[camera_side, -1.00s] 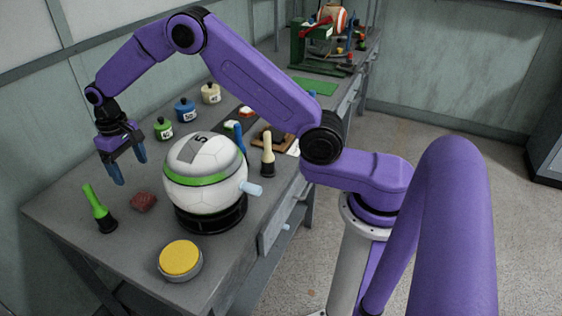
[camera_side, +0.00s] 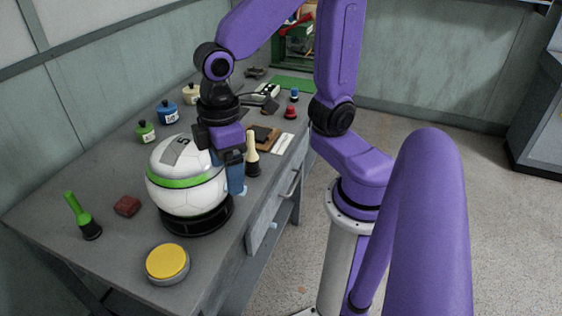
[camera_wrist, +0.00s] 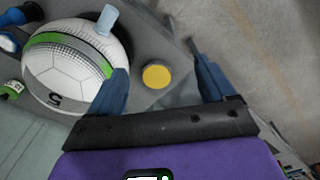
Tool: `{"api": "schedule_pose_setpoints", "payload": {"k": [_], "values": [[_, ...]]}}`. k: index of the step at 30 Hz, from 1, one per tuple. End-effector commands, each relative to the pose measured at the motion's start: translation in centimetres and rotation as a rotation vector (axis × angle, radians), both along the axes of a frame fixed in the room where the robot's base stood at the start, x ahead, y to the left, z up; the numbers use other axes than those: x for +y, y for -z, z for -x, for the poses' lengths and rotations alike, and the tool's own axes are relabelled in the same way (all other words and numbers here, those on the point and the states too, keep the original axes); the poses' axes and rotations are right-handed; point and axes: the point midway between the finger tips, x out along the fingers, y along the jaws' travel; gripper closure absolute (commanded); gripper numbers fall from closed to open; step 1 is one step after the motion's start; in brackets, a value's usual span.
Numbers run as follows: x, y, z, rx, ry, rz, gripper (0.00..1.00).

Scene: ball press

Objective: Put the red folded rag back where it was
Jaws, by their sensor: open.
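The red folded rag (camera_side: 127,206) is a small dark red block lying on the grey bench (camera_side: 60,215). In the side view it is left of the white and green ball and behind the green-handled brush. I do not see it in the wrist view. My gripper (camera_side: 236,180) is open at the right side of the ball, well away from the rag. In the wrist view its two blue fingers (camera_wrist: 157,60) are spread apart with nothing held between them.
The ball (camera_side: 187,182) stands in a black ring; its light blue plug (camera_wrist: 106,20) shows in the wrist view. A yellow-topped tin (camera_side: 167,262) and green-handled brush (camera_side: 82,216) stand in front. A cream-handled brush (camera_side: 252,155) stands right of my gripper. Pots (camera_side: 167,113) line the back.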

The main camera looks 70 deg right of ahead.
Motion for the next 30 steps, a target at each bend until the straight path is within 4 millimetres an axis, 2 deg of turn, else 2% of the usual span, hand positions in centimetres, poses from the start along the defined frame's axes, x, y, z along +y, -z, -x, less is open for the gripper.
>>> {"api": "schedule_pose_setpoints", "payload": {"k": [1,3,6,10,15,30], "values": [[-1.0,0.0,1.9,-0.003,-0.043,-0.003,0.17],[-2.3,0.1,4.0,-0.003,-0.093,-0.004,0.17],[-3.7,0.4,6.4,-0.004,-0.151,-0.006,0.17],[-5.0,0.7,8.2,-0.004,-0.200,-0.007,0.17],[-5.5,0.8,8.9,-0.005,-0.221,-0.007,0.17],[-5.4,0.8,8.8,-0.004,-0.219,-0.006,0.17]]}}
